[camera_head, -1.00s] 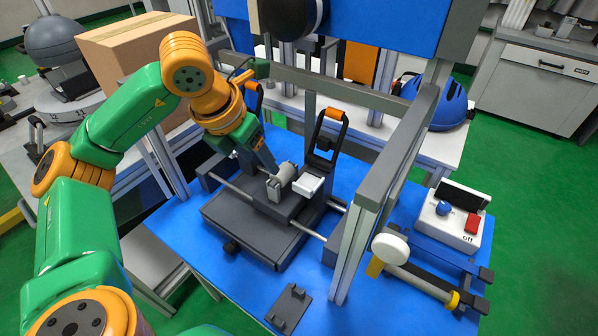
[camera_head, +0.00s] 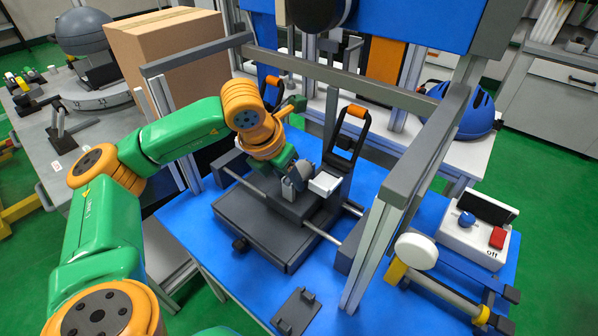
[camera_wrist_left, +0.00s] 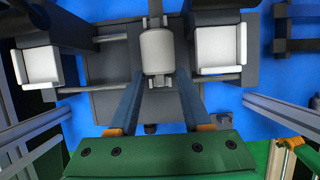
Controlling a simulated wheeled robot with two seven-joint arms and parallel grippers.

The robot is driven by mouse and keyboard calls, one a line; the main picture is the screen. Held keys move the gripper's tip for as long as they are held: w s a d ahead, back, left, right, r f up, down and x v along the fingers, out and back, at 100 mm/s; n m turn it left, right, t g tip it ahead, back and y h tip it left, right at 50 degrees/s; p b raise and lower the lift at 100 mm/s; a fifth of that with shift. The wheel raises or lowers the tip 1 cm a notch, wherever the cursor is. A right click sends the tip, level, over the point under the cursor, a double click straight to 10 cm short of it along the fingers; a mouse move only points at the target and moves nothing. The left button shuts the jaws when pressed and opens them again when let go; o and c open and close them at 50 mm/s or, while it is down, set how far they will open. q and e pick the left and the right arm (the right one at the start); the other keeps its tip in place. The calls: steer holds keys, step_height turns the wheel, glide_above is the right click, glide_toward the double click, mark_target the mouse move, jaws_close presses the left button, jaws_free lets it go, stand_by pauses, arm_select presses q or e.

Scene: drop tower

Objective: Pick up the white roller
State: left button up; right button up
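The whitish roller (camera_head: 304,168) sits on the dark fixture between white support blocks, in the middle of the blue table. In the left wrist view the roller (camera_wrist_left: 157,50) shows as a short pale cylinder with thin end pins. My left gripper (camera_head: 292,183) is at the roller, partly hiding it in the head view. In the wrist view its fingers (camera_wrist_left: 159,80) stand apart, one on each side of the roller's near end. A small gap shows beside the right finger; contact on the left cannot be told. My right gripper is not in view.
A white block (camera_head: 324,183) stands close beside the roller. A grey metal frame (camera_head: 400,180) rises around the fixture. A black clamp with an orange handle (camera_head: 349,130) stands behind. A control box (camera_head: 477,232) and a white-headed tool (camera_head: 417,250) are at the right.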

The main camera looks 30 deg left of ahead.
arm_select(q)
jaws_close()
